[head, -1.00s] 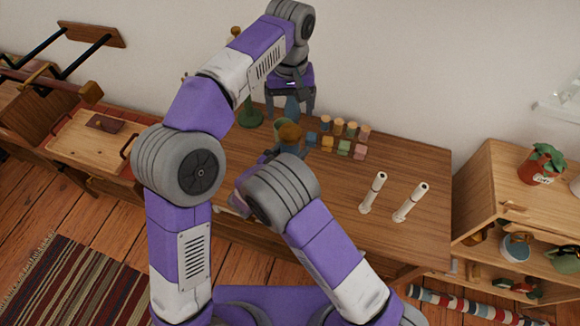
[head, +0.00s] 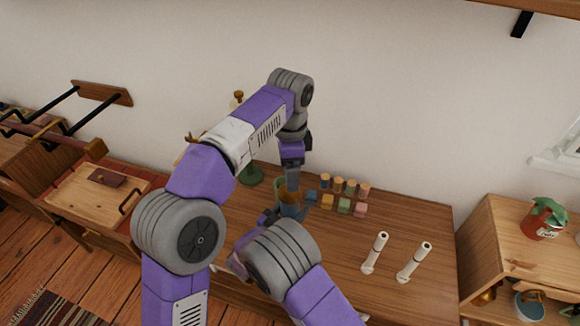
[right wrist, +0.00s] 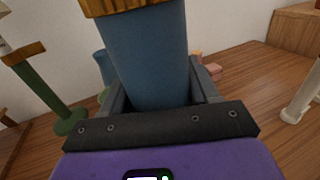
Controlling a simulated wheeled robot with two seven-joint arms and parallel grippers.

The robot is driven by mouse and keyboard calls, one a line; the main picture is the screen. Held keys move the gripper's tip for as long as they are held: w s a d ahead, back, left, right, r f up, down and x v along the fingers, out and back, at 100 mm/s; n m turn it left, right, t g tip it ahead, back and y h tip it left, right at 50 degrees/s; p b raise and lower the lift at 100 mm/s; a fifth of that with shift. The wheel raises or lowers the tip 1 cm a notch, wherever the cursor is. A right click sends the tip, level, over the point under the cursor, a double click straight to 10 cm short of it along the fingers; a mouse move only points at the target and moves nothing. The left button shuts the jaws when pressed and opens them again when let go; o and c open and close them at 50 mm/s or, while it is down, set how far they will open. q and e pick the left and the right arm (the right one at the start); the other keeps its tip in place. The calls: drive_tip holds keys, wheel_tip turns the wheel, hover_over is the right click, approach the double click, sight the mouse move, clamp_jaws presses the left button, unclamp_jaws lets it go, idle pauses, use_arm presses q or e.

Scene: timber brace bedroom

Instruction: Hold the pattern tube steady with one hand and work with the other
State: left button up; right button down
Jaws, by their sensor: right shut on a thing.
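The pattern tube (right wrist: 150,60), a blue cylinder with a wooden-coloured cap, stands between the jaws of my right gripper (right wrist: 155,100) in the right wrist view. My right gripper is shut on the tube. My left gripper (head: 292,172) points down just above and behind the tube. Its fingers appear side-on, with a blue-grey shape at their tips, so its opening is unclear.
Several small coloured blocks (head: 344,205) and wooden-topped cylinders (head: 338,185) lie to the right. Two white upright pieces (head: 375,253) stand further right. A green stand (head: 250,174) is at the left. A shelf unit (head: 505,250) borders the table's right end.

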use_arm(q)
drive_tip(key=m, duration=1.4)
drive_tip(key=shift+m, duration=0.4)
drive_tip(key=m, duration=0.3)
drive_tip(key=shift+m, duration=0.3)
drive_tip(key=shift+f, duration=4)
